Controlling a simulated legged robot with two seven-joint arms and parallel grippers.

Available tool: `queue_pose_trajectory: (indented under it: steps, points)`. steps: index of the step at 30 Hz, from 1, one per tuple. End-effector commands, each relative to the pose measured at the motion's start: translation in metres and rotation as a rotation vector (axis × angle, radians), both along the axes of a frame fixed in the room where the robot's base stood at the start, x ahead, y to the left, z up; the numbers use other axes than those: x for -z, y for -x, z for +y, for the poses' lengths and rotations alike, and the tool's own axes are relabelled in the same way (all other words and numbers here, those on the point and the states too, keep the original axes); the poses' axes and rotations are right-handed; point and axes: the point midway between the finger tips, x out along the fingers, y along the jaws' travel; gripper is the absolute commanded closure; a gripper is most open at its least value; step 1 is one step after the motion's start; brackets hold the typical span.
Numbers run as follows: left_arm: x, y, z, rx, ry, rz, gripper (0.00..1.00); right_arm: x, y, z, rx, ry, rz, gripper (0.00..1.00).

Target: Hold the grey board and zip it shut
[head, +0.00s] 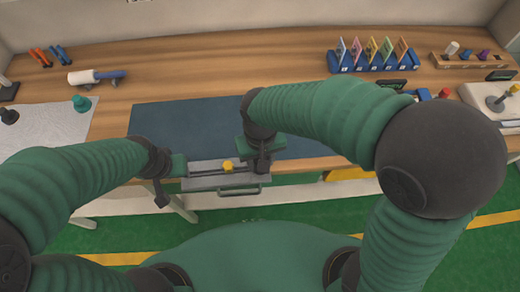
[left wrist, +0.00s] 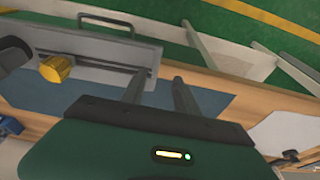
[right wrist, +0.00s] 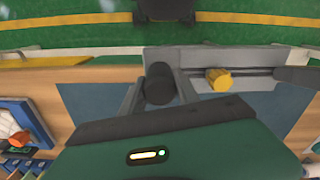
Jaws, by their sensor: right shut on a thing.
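The grey board (head: 205,183) lies at the table's front edge, with a dark track along it and a yellow knob (head: 228,166) on the track. The knob also shows in the right wrist view (right wrist: 219,79). My right gripper (right wrist: 158,88) is shut on a black cylindrical piece (right wrist: 158,72) at one end of the board, right of the yellow knob in the head view. My left gripper (left wrist: 157,82) is open at the board's other end, its fingers on either side of the end edge. Whether they touch the board cannot be told.
A dark blue mat (head: 185,117) lies behind the board. A blue rack of coloured cards (head: 372,62), a wooden peg block (head: 470,61) and a white roller (head: 95,76) stand farther back. A handle (head: 240,191) hangs at the front below the board.

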Motion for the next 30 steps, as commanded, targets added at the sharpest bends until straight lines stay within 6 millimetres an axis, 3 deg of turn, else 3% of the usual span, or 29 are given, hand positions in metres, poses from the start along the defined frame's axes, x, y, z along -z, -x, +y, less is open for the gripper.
queue_pose_trajectory:
  steps: [8, 30]
  points:
    - [-0.001, 0.0, 0.0, 0.0, 0.0, 0.0, 0.64, -0.001, -0.002, 0.0, 0.0, -0.001, -0.001, 1.0]
    - [-0.019, 0.0, 0.0, 0.0, 0.0, 0.0, 0.64, -0.002, -0.054, -0.004, 0.0, -0.001, -0.001, 1.0]
